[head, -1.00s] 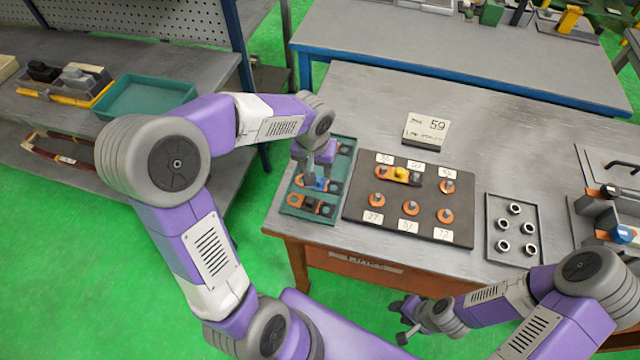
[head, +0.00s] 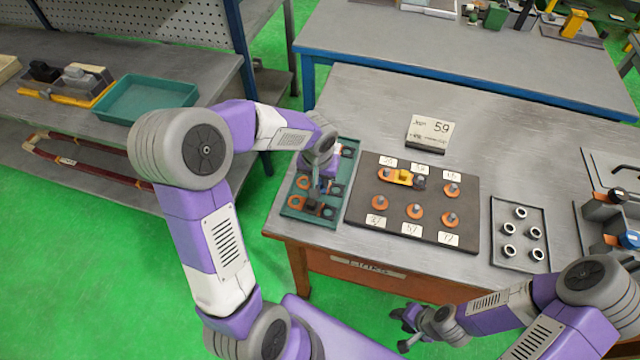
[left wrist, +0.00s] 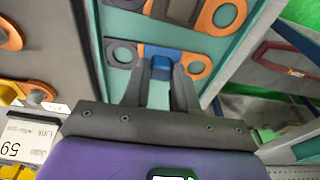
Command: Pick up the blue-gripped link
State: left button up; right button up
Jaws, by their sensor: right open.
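The blue-gripped link lies in the green tray (head: 291,211). It shows clearly in the left wrist view, with a blue grip (left wrist: 162,67), a grey ring at one end and an orange ring at the other. In the head view its grip is mostly hidden by my left gripper (head: 318,190), which points down over it. In the left wrist view the fingers of my left gripper (left wrist: 160,80) are apart, one on each side of the blue grip. I see no firm contact. My right gripper (head: 406,328) is open and empty by the table's front edge.
A black-gripped link (head: 312,206) lies just nearer in the same tray, and another link lies at its far end. Right of the tray stands a dark board (head: 395,214) with orange rings on pegs. A tray of several metal rings (head: 503,252) is further right.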

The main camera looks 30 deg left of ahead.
aim_at(320, 182)
pick_arm(q)
grip_shut()
notch_tip(320, 182, up, 10)
jog(key=p, duration=0.2)
jog(key=shift+p, duration=0.4)
